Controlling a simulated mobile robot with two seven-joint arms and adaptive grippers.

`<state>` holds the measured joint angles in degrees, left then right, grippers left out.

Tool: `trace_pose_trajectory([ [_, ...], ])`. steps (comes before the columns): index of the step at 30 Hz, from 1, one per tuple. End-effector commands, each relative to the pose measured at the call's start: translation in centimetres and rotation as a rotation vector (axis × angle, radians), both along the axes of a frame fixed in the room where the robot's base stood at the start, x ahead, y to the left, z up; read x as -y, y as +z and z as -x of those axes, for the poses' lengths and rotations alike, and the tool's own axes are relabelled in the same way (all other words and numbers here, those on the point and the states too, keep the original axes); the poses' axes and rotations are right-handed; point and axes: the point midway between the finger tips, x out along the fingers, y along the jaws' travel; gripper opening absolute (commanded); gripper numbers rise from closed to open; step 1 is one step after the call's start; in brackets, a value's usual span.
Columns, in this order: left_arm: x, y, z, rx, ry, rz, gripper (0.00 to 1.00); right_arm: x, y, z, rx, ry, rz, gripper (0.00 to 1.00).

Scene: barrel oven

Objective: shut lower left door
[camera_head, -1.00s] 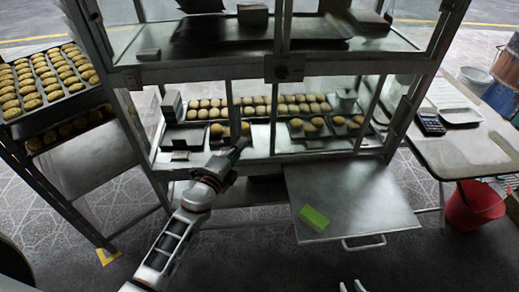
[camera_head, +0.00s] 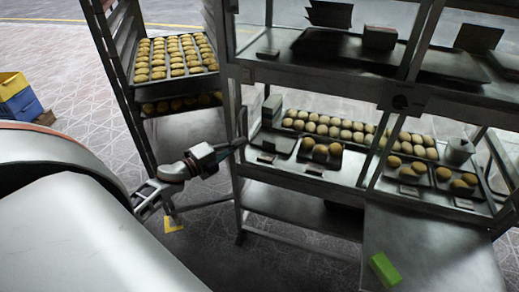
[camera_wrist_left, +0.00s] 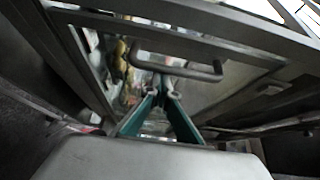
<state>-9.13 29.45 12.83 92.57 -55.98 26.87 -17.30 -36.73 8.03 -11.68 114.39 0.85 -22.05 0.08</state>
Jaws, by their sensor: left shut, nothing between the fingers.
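The metal and glass cabinet (camera_head: 395,95) stands at the right in the head view. Its lower left compartment shows trays of rolls (camera_head: 320,150); I cannot clearly make out its door from the head. My left gripper (camera_head: 238,145) is shut and empty, beside the cabinet's left front upright. In the left wrist view, a framed panel (camera_wrist_left: 215,90) with a bar handle (camera_wrist_left: 180,66) lies in front of my left gripper (camera_wrist_left: 163,85). The fingertips are close to the handle; I cannot tell whether they touch. My right gripper is out of view.
A rack with trays of rolls (camera_head: 173,60) stands left of the cabinet. A flat metal panel (camera_head: 430,245) juts out at the lower right, with a green block (camera_head: 384,269) on it. Blue and yellow crates (camera_head: 18,98) stand far left. Floor shows between rack and cabinet.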

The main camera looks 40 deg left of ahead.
Motion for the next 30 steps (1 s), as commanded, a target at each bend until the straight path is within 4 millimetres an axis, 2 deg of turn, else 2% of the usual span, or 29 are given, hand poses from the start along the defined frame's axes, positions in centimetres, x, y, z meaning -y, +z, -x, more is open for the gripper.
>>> trace_pose_trajectory([
  [3, -1.4, -0.3, 0.5, -0.005, 0.003, -0.002, 0.00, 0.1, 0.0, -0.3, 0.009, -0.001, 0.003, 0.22],
  [9, -2.3, -0.1, 0.7, -0.002, 0.004, -0.003, 0.00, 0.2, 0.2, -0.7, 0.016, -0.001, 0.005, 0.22],
  [22, -2.6, -0.1, 0.7, -0.002, 0.010, -0.005, 0.00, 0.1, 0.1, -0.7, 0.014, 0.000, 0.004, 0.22],
  [30, -2.1, 0.0, 0.2, -0.001, 0.006, -0.003, 0.00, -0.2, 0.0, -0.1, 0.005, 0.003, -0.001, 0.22],
])
